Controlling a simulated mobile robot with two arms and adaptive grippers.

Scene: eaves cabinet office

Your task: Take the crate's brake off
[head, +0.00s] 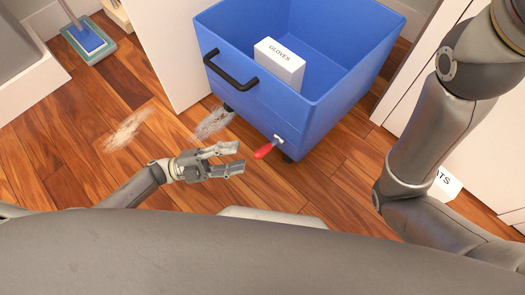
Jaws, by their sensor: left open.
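The blue crate (265,98) stands on the wooden floor ahead of me, with a black handle (230,70) on its near side. A lever with a red grip (264,151) sticks out low on the crate's near side, close to its right corner; I take it to be the brake. My left gripper (242,158) is open and empty, just left of the red grip and apart from it. My right arm rises at the right edge, and its gripper is out of view.
A white box marked GLOVES (280,64) is in the crate. White panels flank the crate. Pale scuffs (128,130) mark the floor at left. A blue-and-teal flat object (88,42) lies at the upper left. A white lettered box (446,184) is partly hidden behind my right arm.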

